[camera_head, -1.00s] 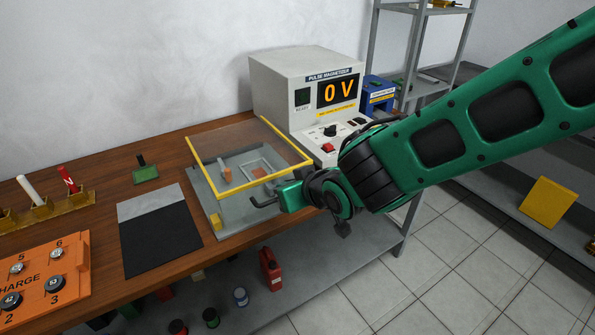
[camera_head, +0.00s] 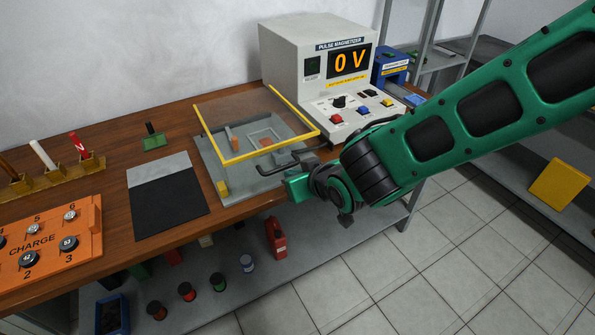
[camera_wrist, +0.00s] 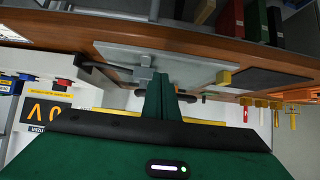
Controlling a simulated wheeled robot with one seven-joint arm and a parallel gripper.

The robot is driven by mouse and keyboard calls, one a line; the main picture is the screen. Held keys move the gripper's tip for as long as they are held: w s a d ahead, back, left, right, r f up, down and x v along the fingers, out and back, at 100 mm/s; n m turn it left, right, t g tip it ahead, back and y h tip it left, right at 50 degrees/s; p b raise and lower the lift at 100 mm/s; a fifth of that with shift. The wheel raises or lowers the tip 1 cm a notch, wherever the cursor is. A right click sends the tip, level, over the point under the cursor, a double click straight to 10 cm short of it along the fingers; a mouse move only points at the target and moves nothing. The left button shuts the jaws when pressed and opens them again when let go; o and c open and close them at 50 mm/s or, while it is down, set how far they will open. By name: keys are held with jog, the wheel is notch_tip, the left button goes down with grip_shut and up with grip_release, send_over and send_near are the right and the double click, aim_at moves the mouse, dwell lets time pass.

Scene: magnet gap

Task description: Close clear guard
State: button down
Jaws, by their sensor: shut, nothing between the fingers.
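The clear guard (camera_head: 245,118) has a yellow frame and stands raised and tilted over a grey fixture base (camera_head: 222,188) on the bench. The base holds an orange-brown piece and a pale rectangular outline, seen through the guard. My gripper (camera_head: 296,186) is shut and empty, below the guard's front right corner, beside the base. No contact with the guard can be made out. In the wrist view the green fingers (camera_wrist: 160,97) are together, with the grey base (camera_wrist: 190,68) beyond them. A dark bent bar (camera_head: 272,171) shows by the fingers; its attachment is unclear.
The pulse magnetizer (camera_head: 290,65) reads 0 V behind the guard, with knobs on its panel. A black and grey mat (camera_head: 165,205), an orange charge box (camera_head: 50,240) and a pen rack (camera_head: 50,182) lie left. Containers stand on the lower shelf (camera_head: 330,243).

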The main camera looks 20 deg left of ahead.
jog(key=s+d+f, duration=0.1)
jog(key=s+d, duration=0.5)
jog(key=d, duration=0.2)
jog(key=w+d+r+m+t+h, duration=0.1)
jog(key=w+d+m+h, duration=0.1)
jog(key=w+d, duration=0.4)
jog(key=w+d+m+h, duration=0.1)
jog(key=w+d+h, duration=0.25)
jog(key=d, duration=0.55)
jog(key=d+r+m+g+h, duration=0.25)
jog(key=d+m+h, duration=0.2)
jog(key=d, duration=1.75)
jog(key=s+d+r+m, duration=0.2)
jog(key=s+d+m, duration=0.15)
jog(key=d, duration=0.55)
jog(key=s+d+r+m+g, duration=0.1)
jog(key=s+d+m, duration=0.1)
jog(key=s, duration=0.4)
jog(key=s+d+r+m+g+y, duration=0.1)
jog(key=s+d+m+g, duration=0.1)
jog(key=s+d, duration=0.2)
jog(key=s+d+r+m+g, duration=0.1)
jog(key=s+d+r+g, duration=0.1)
jog(key=s, duration=0.7)
jog(key=shift+s+d+m, duration=0.3)
jog(key=shift+d+m, duration=0.1)
jog(key=shift+d, duration=0.3)
